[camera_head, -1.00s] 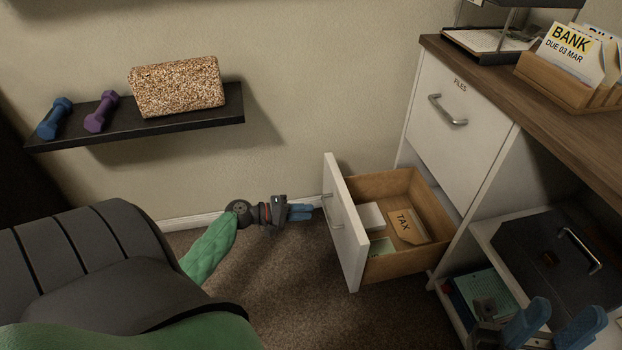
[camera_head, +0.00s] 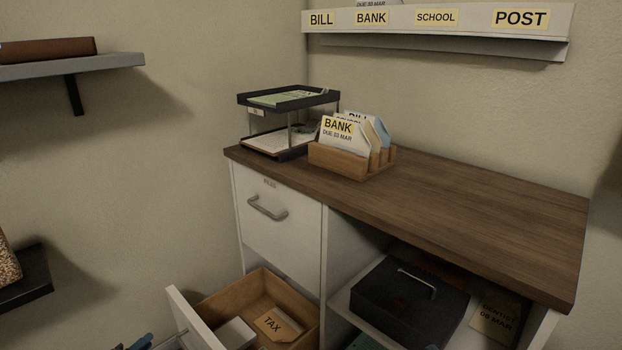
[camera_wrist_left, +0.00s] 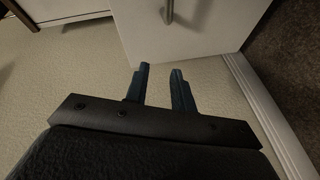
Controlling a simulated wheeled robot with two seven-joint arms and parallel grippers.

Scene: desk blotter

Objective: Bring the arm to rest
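My left gripper (camera_head: 138,342) shows only as blue fingertips at the bottom left edge of the head view, just left of the open lower drawer's white front (camera_head: 190,318). In the left wrist view the two blue fingers of this gripper (camera_wrist_left: 160,68) stand apart with nothing between them. Beyond them is a white panel (camera_wrist_left: 200,30) with a metal handle (camera_wrist_left: 168,10). The fingers appear clear of the handle. My right gripper is outside the head view.
The open drawer (camera_head: 310,322) holds a TAX folder (camera_head: 277,323) and juts from the cabinet. A black box (camera_head: 408,305) sits in the cubby. The desktop (camera_head: 470,205) is mostly clear, with a letter rack (camera_head: 350,165) and paper tray (camera_head: 287,98) at its left end.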

